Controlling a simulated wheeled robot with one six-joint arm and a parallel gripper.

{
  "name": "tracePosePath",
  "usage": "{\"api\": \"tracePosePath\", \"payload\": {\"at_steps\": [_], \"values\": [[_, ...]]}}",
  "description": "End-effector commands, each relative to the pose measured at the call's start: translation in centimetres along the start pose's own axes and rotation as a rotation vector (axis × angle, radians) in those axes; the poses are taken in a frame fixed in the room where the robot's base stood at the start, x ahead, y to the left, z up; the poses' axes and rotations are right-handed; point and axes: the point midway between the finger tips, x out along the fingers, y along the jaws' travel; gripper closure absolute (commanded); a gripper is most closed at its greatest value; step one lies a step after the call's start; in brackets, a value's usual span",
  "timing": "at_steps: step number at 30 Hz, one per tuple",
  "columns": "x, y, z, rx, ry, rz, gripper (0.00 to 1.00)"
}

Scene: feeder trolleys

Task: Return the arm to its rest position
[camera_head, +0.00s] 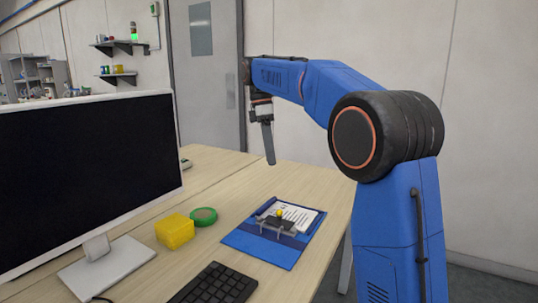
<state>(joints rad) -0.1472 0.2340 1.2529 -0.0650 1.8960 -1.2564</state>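My blue arm rises at the right of the head view, bends at a large dark joint and reaches left. My gripper (267,142) hangs from its far end, pointing down, above the far part of the wooden desk (232,170). It is seen edge-on as one grey finger shape, so I cannot tell its opening. I see nothing hanging from it. A blue clipboard (264,247) with a white sheet lies below on the desk. On it stands a small grey device (277,226) with a yellow knob.
A large black monitor (85,175) fills the left side. A yellow block (175,231), a green tape roll (203,216) and a black keyboard (215,285) lie on the desk. A grey door (208,90) and pale wall stand behind. Shelves are at the far left.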

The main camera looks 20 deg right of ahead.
Motion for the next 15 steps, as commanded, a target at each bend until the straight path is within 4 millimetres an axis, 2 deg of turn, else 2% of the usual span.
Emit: {"api": "tracePosePath", "payload": {"at_steps": [5, 8, 15], "values": [[0.2, -0.9, 0.5, 0.032, 0.007, 0.015, 0.63], [0.6, -2.5, 1.4, 0.092, 0.022, 0.041, 0.63], [3.0, -7.4, 3.9, 0.295, 0.078, 0.119, 0.63]]}}
